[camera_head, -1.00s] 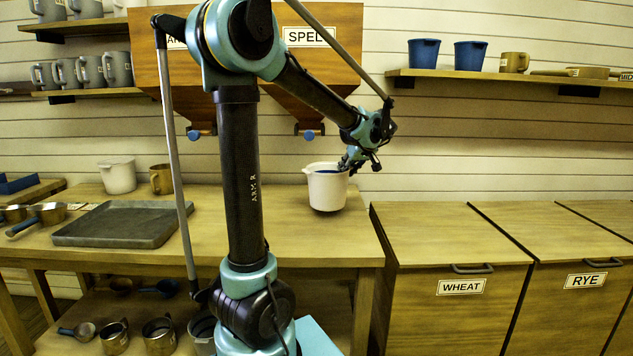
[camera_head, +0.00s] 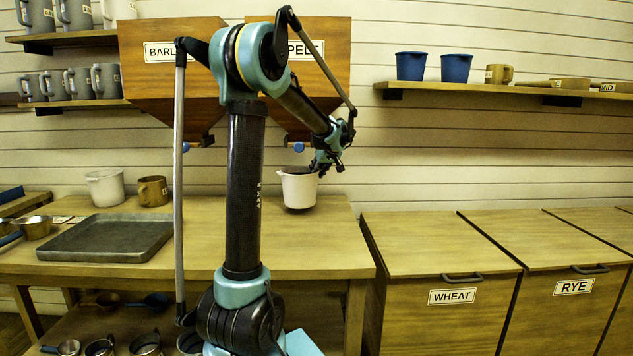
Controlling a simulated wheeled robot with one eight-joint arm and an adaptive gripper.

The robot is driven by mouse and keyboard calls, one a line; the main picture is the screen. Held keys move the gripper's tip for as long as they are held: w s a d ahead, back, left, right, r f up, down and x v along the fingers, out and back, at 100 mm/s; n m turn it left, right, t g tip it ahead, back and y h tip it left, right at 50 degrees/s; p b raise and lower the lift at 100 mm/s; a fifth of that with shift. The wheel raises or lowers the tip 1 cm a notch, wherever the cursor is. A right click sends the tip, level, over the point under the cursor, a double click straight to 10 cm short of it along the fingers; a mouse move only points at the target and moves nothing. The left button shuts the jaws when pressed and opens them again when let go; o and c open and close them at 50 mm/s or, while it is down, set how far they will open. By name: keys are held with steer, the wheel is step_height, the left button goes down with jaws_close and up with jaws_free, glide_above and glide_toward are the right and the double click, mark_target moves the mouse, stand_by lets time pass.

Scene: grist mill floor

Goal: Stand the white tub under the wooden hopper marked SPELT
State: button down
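The white tub (camera_head: 298,190) is upright at the back right of the workbench, its rim at my gripper (camera_head: 318,168). My gripper seems shut on the rim's right side; the fingertips are small and dark. The wooden hopper marked SPELT (camera_head: 327,70) hangs on the wall above, its label partly hidden by my arm. Its outlet with a blue knob (camera_head: 299,147) is just above the tub in the picture. I cannot tell whether the tub touches the bench or how its depth lines up with the outlet.
The BARLEY hopper (camera_head: 165,80) hangs to the left. On the bench (camera_head: 220,255) are another white tub (camera_head: 105,187), a tan mug (camera_head: 153,191) and a grey tray (camera_head: 80,240). WHEAT (camera_head: 440,250) and RYE (camera_head: 550,240) bins stand right. A shelf holds blue tubs (camera_head: 456,68).

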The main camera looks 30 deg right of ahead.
steer(key=shift+s+f, duration=0.1)
steer(key=shift+f, duration=1.55)
steer(key=c, duration=1.4)
jaws_free()
steer(key=shift+f, duration=0.1)
steer(key=shift+o, duration=0.2)
steer(key=v, duration=1.2)
